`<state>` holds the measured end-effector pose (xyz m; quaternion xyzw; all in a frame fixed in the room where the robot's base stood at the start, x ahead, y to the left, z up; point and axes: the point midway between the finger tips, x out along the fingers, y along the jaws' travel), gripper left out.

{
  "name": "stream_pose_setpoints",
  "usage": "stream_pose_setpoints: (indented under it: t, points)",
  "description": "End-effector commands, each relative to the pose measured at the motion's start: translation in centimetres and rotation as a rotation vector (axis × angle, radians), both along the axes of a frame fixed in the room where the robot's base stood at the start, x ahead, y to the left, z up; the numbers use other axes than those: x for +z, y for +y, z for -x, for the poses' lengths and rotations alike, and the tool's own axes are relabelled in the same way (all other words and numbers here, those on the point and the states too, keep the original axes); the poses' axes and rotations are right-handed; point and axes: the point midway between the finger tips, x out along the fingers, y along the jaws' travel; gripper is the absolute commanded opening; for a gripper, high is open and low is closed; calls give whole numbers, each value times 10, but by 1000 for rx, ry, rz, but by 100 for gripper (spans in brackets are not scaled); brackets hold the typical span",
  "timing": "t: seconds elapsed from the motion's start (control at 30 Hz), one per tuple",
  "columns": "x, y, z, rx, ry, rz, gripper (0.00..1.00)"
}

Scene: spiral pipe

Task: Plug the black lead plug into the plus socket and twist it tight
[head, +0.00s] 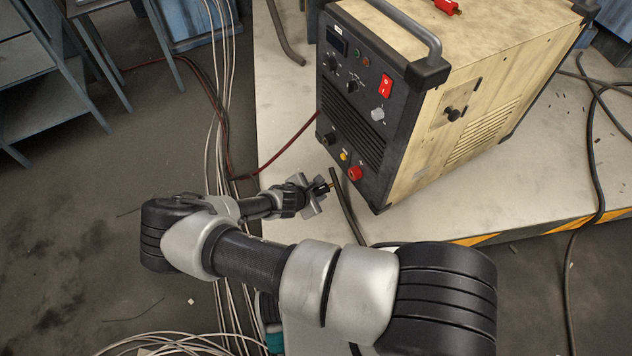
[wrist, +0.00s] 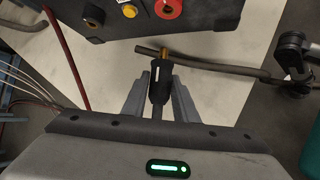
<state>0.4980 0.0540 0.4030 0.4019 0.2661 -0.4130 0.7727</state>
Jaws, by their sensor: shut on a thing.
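My gripper (head: 317,193) is shut on the black lead plug (wrist: 160,82), which sits between both fingers in the wrist view. The plug's brass tip (wrist: 163,54) points toward the machine. The plug is partly hidden by my fingers in the head view. The welding machine (head: 372,95) stands on a pale platform. Low on its front are a red-ringed socket (head: 354,173), a yellow knob (head: 344,156) and a black socket (head: 329,139). The red socket (wrist: 168,8) is ahead of the tip, with a gap between. I cannot read any plus mark.
A dark cable (head: 347,205) lies across the platform just by the plug tip. A red cable (head: 285,150) runs left of the gripper. Pale cables (head: 222,110) hang along the platform's left edge. A red connector (head: 447,6) lies on the machine's top.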

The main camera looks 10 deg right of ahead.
Motion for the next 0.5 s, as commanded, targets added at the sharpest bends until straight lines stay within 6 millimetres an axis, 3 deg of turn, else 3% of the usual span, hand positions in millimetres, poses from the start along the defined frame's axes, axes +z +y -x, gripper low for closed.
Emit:
stream_pose_setpoints:
  t: [0.5]
  points:
    - [1, -10, -4, -3, -2, 2, 0]
